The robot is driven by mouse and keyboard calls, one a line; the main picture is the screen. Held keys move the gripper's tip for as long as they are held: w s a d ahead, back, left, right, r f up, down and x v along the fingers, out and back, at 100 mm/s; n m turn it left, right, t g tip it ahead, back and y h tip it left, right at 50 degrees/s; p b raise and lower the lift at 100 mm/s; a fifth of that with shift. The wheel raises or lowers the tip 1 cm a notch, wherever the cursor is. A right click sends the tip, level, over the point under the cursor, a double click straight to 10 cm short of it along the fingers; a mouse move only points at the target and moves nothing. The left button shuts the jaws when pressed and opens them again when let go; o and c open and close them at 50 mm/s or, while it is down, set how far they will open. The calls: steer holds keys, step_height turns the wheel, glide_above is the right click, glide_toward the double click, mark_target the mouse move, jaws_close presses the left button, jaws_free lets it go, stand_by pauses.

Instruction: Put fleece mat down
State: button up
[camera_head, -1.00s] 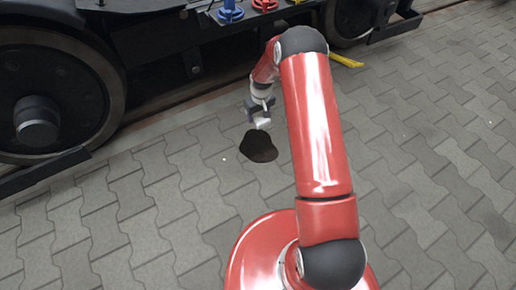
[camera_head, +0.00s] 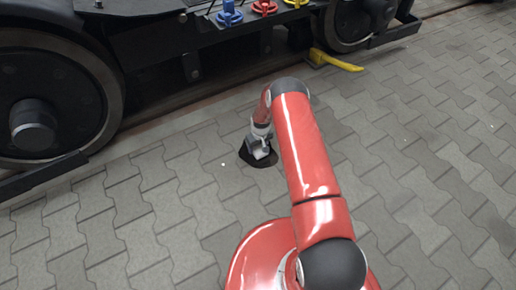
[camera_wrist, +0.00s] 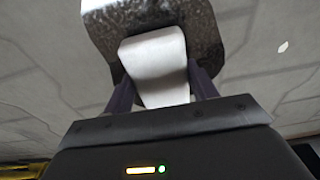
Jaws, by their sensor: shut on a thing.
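I cannot tell whether the mat touches the ground.
A bogie wheel (camera_head: 45,105) stands at the left and another (camera_head: 352,22) at the top. Blue, red and yellow handles (camera_head: 264,7) sit on the frame between them. A yellow piece (camera_head: 336,62) lies near the far wheel. The paving to the right is clear.

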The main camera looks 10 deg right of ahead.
steer(key=shift+f, duration=0.45)
steer(key=shift+f, duration=0.2)
steer(key=o, duration=0.9)
steer(key=shift+r, duration=0.1)
steer(key=shift+o, duration=0.2)
steer(key=shift+r, duration=0.15)
